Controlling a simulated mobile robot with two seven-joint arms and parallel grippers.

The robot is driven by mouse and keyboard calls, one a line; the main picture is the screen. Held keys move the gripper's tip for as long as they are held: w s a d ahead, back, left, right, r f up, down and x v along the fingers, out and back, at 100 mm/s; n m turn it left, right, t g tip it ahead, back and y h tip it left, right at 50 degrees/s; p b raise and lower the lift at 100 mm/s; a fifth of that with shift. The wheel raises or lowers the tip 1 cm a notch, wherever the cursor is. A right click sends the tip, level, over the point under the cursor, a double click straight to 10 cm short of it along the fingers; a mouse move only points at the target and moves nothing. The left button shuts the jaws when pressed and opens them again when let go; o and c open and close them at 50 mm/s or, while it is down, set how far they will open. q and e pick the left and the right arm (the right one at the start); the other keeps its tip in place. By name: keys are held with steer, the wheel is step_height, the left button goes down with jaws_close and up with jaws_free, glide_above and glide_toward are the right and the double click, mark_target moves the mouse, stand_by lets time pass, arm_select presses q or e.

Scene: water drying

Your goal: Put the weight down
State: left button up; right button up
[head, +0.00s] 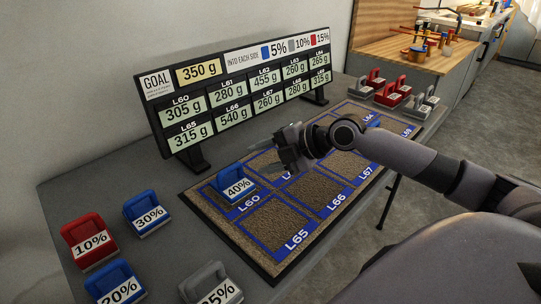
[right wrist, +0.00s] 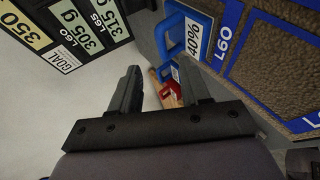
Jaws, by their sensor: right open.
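The blue weight marked 40% (head: 237,186) stands upright on the L60 square of the soil board (head: 262,262). It also shows in the right wrist view (right wrist: 193,36), beside the L60 label. My right gripper (head: 268,168) is above the board, just behind and to the right of that weight in the head view. Its two fingers (right wrist: 160,85) are apart with nothing between them, and the weight is beyond the right finger. My left gripper is not in view.
A display board (head: 240,90) shows a goal of 350 g and several readings. Red 10% (head: 88,240), blue 30% (head: 147,212), blue 20% (head: 115,284) and grey (head: 210,284) weights stand at the table's left. Red and grey weights (head: 392,94) stand at the far end. Nearer soil squares are clear.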

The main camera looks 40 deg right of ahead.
steer(key=shift+v, duration=0.9)
